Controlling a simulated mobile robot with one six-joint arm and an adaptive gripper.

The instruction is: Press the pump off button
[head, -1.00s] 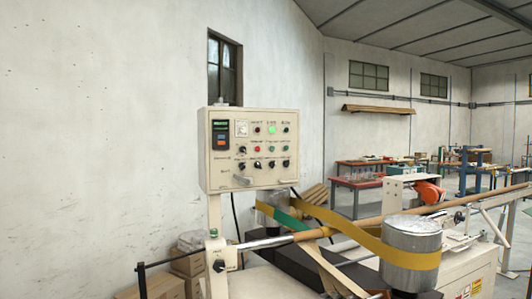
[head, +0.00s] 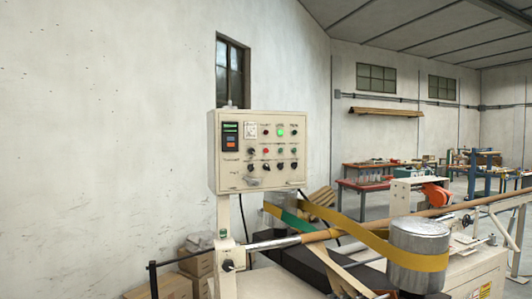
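A cream control panel box (head: 258,183) stands on a post in the middle of the head view, near the wall. Its face carries rows of small buttons and knobs, with a lit green lamp (head: 280,133) in the top row and a red button (head: 265,151) below and left of it. A dark controller with a display (head: 230,136) is at the upper left of the face. The labels are too small to read, so I cannot tell which button is pump off. My gripper is not in view.
Below and right of the panel is the winder, with a metal drum (head: 420,238), yellow belt (head: 350,231) and long brown tube (head: 450,211). Cardboard boxes (head: 160,287) stand low at the left. Red-topped workbenches (head: 362,186) stand behind. No object stands before the panel face.

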